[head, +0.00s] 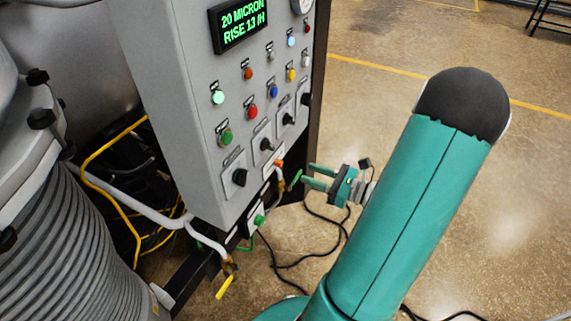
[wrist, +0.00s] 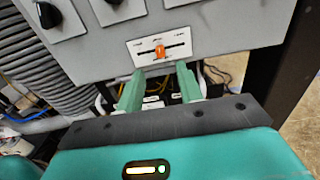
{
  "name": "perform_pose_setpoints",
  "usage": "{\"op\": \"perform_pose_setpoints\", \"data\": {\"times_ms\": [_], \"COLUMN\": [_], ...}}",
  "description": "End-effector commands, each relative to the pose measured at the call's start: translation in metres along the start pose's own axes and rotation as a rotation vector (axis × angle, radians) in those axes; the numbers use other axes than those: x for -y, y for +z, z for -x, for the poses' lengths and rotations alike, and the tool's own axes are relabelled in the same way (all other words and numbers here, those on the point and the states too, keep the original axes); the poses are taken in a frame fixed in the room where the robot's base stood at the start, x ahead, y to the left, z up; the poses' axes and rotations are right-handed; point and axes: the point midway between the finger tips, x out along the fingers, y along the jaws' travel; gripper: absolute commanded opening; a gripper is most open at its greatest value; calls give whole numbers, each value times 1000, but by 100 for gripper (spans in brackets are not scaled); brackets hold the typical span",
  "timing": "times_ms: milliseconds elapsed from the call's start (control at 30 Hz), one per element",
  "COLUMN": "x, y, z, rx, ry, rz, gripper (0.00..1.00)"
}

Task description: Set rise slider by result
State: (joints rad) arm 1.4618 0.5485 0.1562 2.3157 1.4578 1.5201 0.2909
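The rise slider has a white plate (wrist: 176,42) low on the grey panel, with a dark horizontal slot and an orange knob (wrist: 160,52) near the slot's middle. The plate's small lettering is unreadable. The orange knob also shows in the head view (head: 279,163), just left of my gripper (head: 309,174). In the wrist view my gripper (wrist: 161,80) is open, its two green fingers apart and empty, below the knob in the picture and not touching it. The display (head: 239,23) shows green text, "20 MICRON" and "RISE 13 /H".
Coloured lamps and buttons (head: 252,111) and several black rotary knobs (head: 239,177) cover the panel (head: 180,100). A white pipe with a yellow-handled valve (head: 226,286) is below left. A ribbed grey vessel (head: 70,240) stands left. Black cables (head: 300,262) lie on the open floor.

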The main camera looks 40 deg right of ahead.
Motion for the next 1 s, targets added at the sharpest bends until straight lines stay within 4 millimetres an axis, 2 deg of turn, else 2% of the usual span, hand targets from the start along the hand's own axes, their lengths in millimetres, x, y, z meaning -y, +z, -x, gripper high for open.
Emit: {"op": "perform_pose_setpoints", "data": {"times_ms": [200,400,533,767,800,967,1000], "x": [-1,0,0,0,0,0,0], "y": [0,0,0,0,0,0,0], "z": [-47,-77,-85,-86,-86,-86,-86], "rx": [1,0,0,-1,-1,-1,-1], "ry": [6,6,7,6,6,6,6], "rz": [1,1,2,2,2,1,2], "gripper": [36,36,36,36,34,3,0]}}
